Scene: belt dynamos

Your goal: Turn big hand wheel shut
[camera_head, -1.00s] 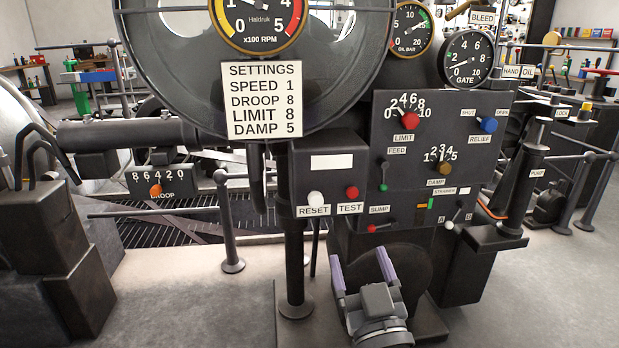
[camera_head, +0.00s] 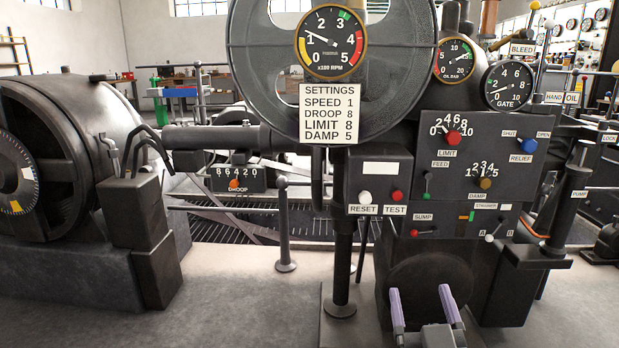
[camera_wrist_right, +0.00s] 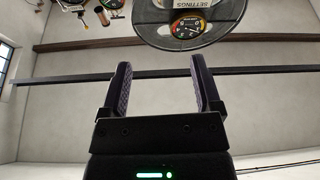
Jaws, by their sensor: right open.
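A large dark round wheel-like rim (camera_head: 247,112) stands at the top middle of the head view, around and behind a dial; I cannot tell for sure that it is the big hand wheel. In the right wrist view a dark round rim (camera_wrist_right: 232,22) with the dial shows at the top. My right gripper (camera_head: 424,308) is low in the head view, in front of and below the control panel. Its two purple-lined fingers are apart with nothing between them, also in the right wrist view (camera_wrist_right: 161,85). My left gripper is out of sight.
A settings plate (camera_head: 330,113) hangs below the speed dial (camera_head: 332,42). The control panel (camera_head: 450,190) carries several coloured knobs and levers. A thin post (camera_head: 284,225) stands on the floor in front of a railing. A big dark machine (camera_head: 70,150) fills the left. Floor (camera_head: 240,310) is clear between.

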